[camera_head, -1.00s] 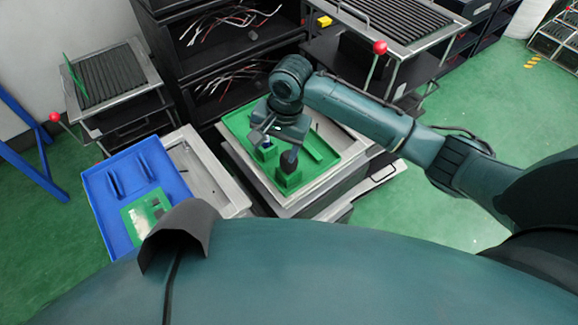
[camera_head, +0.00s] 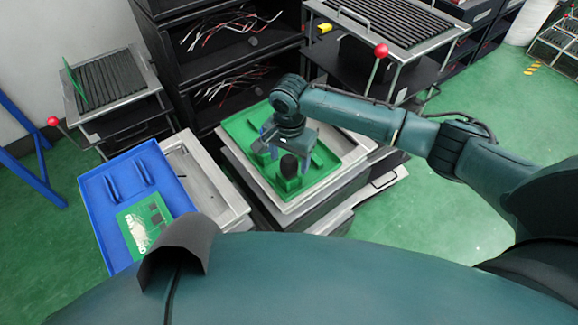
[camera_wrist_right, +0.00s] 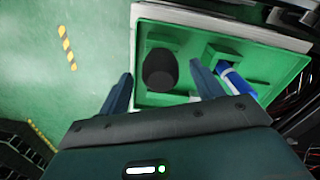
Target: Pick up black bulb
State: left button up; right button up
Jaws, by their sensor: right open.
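The black bulb (camera_head: 289,165) stands in a green holder in the green tray (camera_head: 325,152), in the middle of the head view. In the right wrist view the black bulb (camera_wrist_right: 160,70) shows as a dark rounded shape in the tray, ahead of and between the fingers in the picture. My right gripper (camera_head: 284,156) is over the tray at the bulb, with its fingers pointing down. In the wrist view the right gripper (camera_wrist_right: 161,84) is open, with nothing clasped. Whether a finger touches the bulb cannot be told. My left gripper is not in view.
A blue and white item (camera_wrist_right: 238,82) lies in a neighbouring green holder. A blue tray (camera_head: 100,205) with a green circuit board (camera_head: 146,222) is at the left. Black shelves (camera_head: 215,50) and a red-knobbed lever (camera_head: 381,50) stand behind. Green floor is clear at the right.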

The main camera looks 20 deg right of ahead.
notch_tip(320, 180, down, 3)
jog(key=shift+f, duration=0.2)
jog(key=c, duration=1.1)
